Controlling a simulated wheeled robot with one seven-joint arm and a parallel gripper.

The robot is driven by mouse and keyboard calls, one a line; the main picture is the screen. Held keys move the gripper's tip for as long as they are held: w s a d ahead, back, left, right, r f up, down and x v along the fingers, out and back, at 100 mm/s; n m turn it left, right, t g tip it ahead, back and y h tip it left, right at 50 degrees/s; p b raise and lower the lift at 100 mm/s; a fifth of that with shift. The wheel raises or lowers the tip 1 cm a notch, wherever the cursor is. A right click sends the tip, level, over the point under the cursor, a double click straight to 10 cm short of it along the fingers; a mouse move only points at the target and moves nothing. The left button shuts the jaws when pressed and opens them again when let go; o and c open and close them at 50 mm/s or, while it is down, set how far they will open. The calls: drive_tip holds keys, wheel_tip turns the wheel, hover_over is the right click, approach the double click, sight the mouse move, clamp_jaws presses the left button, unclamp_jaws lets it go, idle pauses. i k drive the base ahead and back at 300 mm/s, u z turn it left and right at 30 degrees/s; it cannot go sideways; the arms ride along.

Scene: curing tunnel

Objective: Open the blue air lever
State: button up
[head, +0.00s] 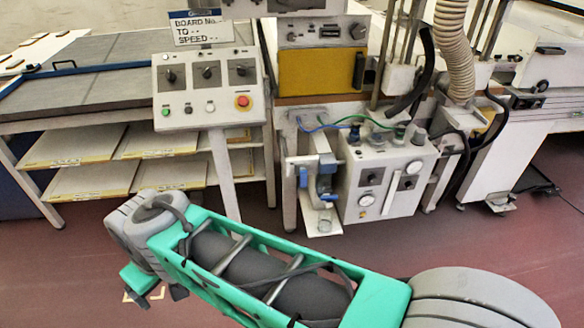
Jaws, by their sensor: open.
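Blue parts show on the small white bracket unit left of the air control box (388,178). One is a short upright blue piece (303,177) on its left side. My gripper (157,296) is at the lower left, beyond the end of my green arm, over the red floor. It is open and holds nothing that I can see. It is well apart from the blue parts, partly hidden by my wrist.
A control panel (208,84) with knobs and a red button stands on a post left of the blue parts. Shelves (95,180) are behind it. A ribbed hose (452,45) and dark cables hang at the right. The floor (480,245) in front is mostly clear.

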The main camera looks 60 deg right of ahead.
sight(303, 173)
drive_tip(key=z, duration=1.85)
drive_tip(key=k, duration=0.25)
drive_tip(key=u, duration=0.8)
drive_tip(key=i, duration=0.75)
